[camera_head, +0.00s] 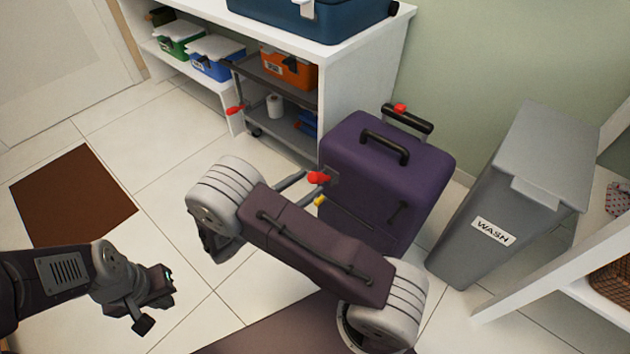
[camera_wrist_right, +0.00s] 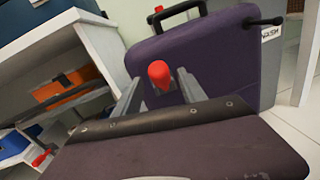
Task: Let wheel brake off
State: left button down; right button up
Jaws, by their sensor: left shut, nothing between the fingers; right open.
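A purple suitcase (camera_head: 385,170) stands upright on the floor, right of the cart. A red knob (camera_head: 318,178) shows at its left side and also appears in the right wrist view (camera_wrist_right: 160,75). My right gripper (camera_head: 306,184) is open, its two grey fingers on either side of the red knob in the right wrist view; contact is unclear. A grey cart (camera_head: 270,125) under the shelf has a red-ended lever (camera_head: 235,110). I cannot tell which red part is the wheel brake. My left gripper (camera_head: 160,290) is shut and empty over the tiles at lower left.
A white shelf unit (camera_head: 360,90) holds a blue case (camera_head: 320,22) and several coloured boxes. A grey wash bin (camera_head: 515,190) stands right of the suitcase. A brown mat (camera_head: 72,195) lies at left. The tiles at left are otherwise open.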

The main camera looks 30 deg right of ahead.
aim_at(317, 178)
jog(key=b+x, duration=0.1)
jog(key=x, duration=0.2)
jog(key=shift+s+f, duration=0.1)
jog(key=shift+f, duration=0.1)
jog(key=shift+d+r, duration=0.2)
jog(key=shift+d, duration=0.25)
grip_shut()
dwell(0.8)
